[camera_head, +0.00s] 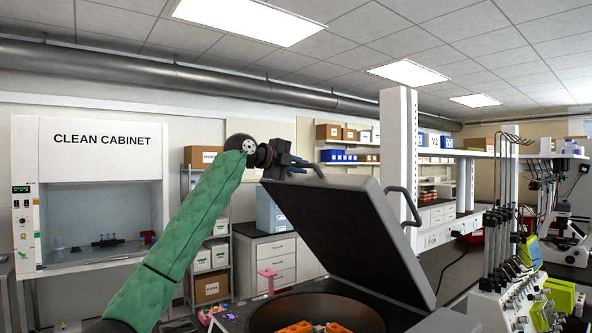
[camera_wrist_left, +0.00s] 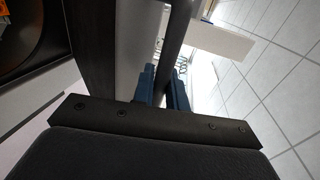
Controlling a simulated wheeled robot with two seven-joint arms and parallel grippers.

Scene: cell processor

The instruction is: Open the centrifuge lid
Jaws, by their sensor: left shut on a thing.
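The dark grey centrifuge lid (camera_head: 335,225) stands raised and tilted over the round black centrifuge bowl (camera_head: 262,317). Orange rotor parts (camera_head: 296,328) show inside the bowl. The lid carries two bar handles, a left one (camera_head: 312,166) and a right one (camera_head: 405,204). My left gripper (camera_head: 303,165) is at the left handle, at the lid's upper edge. In the left wrist view the blue fingers of this gripper (camera_wrist_left: 165,88) are shut around the dark handle bar (camera_wrist_left: 178,45). My right gripper is not in view.
A white post (camera_head: 398,150) with shelving stands behind the lid. Bench equipment with upright rods (camera_head: 495,240) is at the right. A clean cabinet (camera_head: 105,190) stands at the far left. Small pink and purple items (camera_head: 212,314) lie left of the bowl.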

